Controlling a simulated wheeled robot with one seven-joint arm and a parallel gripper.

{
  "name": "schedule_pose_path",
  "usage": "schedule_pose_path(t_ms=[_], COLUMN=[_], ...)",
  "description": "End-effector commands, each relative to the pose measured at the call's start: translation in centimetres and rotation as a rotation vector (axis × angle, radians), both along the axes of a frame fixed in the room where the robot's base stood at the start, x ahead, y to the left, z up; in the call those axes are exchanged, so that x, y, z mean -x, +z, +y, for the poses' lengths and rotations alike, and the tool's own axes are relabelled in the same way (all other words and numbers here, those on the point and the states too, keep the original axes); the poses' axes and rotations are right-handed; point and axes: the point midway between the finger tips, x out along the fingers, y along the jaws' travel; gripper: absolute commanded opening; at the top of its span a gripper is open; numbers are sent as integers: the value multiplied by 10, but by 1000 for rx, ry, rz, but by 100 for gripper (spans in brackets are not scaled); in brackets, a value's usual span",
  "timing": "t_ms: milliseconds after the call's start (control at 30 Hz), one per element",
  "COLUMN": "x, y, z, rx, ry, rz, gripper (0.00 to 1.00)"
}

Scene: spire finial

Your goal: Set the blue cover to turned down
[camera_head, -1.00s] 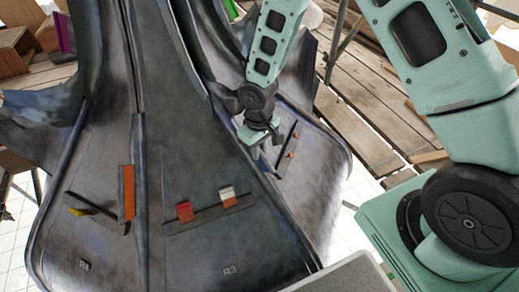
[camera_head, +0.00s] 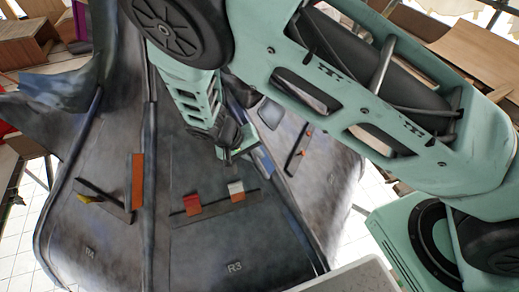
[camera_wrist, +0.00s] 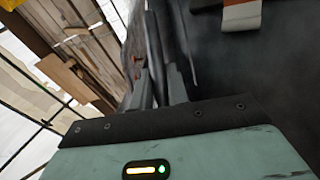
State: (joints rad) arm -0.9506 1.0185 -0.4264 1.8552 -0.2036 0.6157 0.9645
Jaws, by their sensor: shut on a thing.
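A small blue piece, which I take for the blue cover (camera_head: 263,162), shows on the dark metal spire beside the ridge right of the R3 face. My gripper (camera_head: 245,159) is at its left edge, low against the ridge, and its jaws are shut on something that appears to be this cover. The fingers are partly hidden by the gripper body in the head view. In the wrist view my gripper (camera_wrist: 163,85) shows as narrow dark fingers along the ridge, and the held part cannot be made out. The cover's tilt is not clear.
On the R3 face, a red tab (camera_head: 193,206) and a white-and-orange tab (camera_head: 236,190) stand on a dark strip. An orange bar (camera_head: 137,182) and a yellow tab (camera_head: 85,198) lie further left. Wooden planks (camera_wrist: 75,50) are beyond the spire's edge.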

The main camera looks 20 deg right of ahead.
Motion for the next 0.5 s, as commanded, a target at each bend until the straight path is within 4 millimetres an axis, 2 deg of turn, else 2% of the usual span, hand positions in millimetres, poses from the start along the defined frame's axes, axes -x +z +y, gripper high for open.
schedule_pose_path(t_ms=[100, 500], x=[-3, -16], y=[-7, -30], z=[9, 22], rx=[78, 321], ry=[-68, -308], rz=[-33, -137], gripper=[0, 0])
